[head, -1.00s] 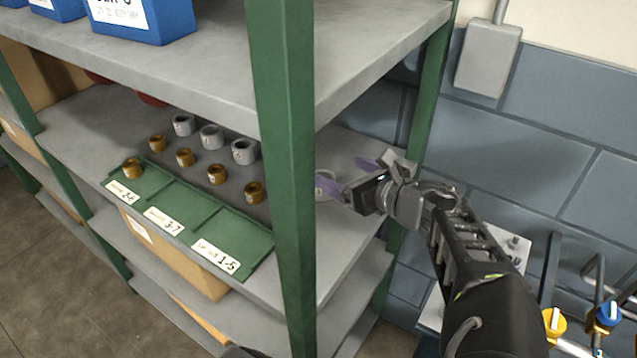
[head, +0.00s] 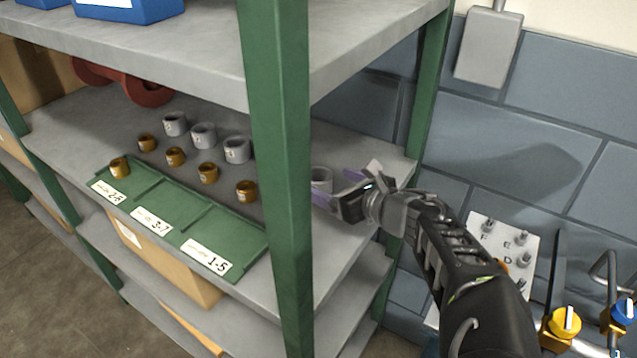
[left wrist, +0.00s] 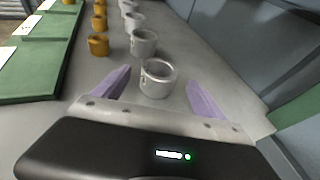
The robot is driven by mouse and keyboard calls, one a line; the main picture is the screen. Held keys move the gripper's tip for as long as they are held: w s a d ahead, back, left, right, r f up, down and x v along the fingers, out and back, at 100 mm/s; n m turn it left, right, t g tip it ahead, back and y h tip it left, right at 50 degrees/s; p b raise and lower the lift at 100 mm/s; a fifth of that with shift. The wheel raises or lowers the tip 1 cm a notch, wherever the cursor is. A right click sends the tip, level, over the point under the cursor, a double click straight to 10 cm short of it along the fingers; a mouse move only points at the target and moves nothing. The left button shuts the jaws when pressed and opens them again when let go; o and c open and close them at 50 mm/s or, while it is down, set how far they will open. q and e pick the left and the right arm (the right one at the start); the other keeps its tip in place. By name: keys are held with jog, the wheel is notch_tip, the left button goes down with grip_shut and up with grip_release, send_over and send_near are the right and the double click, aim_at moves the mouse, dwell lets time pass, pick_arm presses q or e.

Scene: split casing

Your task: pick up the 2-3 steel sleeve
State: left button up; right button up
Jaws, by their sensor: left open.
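My left gripper (head: 337,187) is open on the middle shelf, beside the green post. A grey steel sleeve (head: 321,177) stands upright there, partly behind the post and the gripper. In the left wrist view this sleeve (left wrist: 157,79) stands between and slightly ahead of the two purple fingers, with a gap on each side. Other steel sleeves stand in a row further on, the nearest one (left wrist: 143,43) in the left wrist view; the head view shows them too (head: 237,149). Their markings are too small to read. My right gripper is not in view.
Several brass sleeves (head: 246,190) stand in front of the steel row. A green tray (head: 223,225) labelled 2-6, 3-7 and 1-5 lies at the shelf's front, one brass sleeve on it. The green post (head: 277,180) stands close left of my gripper; a blue-grey wall (head: 510,130) is behind.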

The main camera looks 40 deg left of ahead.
aim_at(325, 181)
pick_arm(q)
jog(key=shift+a, duration=0.2)
jog(key=x, duration=0.5)
jog(key=shift+f, duration=0.2)
dwell(0.5)
grip_shut()
dwell(0.7)
